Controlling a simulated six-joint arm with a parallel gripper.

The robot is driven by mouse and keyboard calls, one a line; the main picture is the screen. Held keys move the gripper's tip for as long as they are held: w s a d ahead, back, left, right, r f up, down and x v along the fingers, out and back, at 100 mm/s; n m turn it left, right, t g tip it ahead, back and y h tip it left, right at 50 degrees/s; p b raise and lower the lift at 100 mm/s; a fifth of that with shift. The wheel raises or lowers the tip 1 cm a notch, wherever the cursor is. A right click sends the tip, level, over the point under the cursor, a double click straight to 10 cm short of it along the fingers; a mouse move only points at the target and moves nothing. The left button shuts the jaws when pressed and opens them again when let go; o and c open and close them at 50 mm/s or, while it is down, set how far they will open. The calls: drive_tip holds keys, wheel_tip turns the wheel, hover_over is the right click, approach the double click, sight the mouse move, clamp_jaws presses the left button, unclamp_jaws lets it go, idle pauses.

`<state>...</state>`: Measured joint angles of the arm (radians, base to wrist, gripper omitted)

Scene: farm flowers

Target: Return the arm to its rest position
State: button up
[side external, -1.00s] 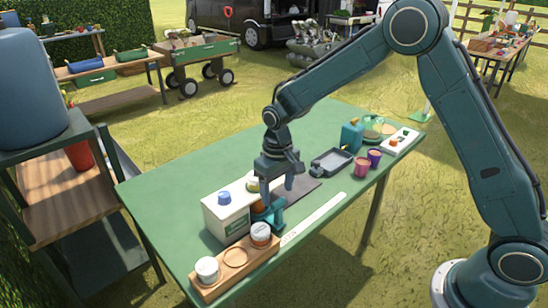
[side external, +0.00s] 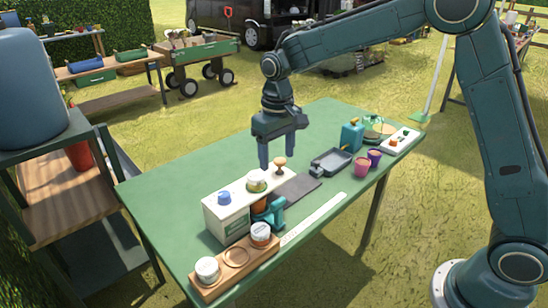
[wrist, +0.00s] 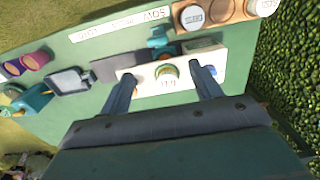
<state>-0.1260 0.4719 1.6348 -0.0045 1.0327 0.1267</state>
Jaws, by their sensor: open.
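My gripper (side external: 283,155) is open and empty, raised above the green table (side external: 160,175) with its fingers pointing down. It hangs just behind and above a white box (side external: 228,212) that has a blue knob, a round jar-like top and a wooden knob (side external: 280,162) along its upper side. In the wrist view my two fingers (wrist: 166,92) are spread wide apart, with the white box (wrist: 150,85) showing beyond and between them.
A wooden rack (side external: 235,270) with two white-lidded jars stands at the near edge. A teal clamp-like piece (side external: 272,214) is beside the box. A grey tray (side external: 331,161), purple cups (side external: 362,168) and a teal can (side external: 352,135) stand at right. The table's left part is clear.

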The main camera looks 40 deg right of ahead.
drive_tip(key=shift+r, duration=0.1)
drive_tip(key=s+d+r+t, duration=0.3)
drive_tip(key=s+d+r, duration=0.1)
drive_tip(key=s+r, duration=0.85)
drive_tip(key=s+d+f+t, duration=0.2)
drive_tip(key=s, duration=1.5)
drive_tip(key=shift+t, duration=0.3)
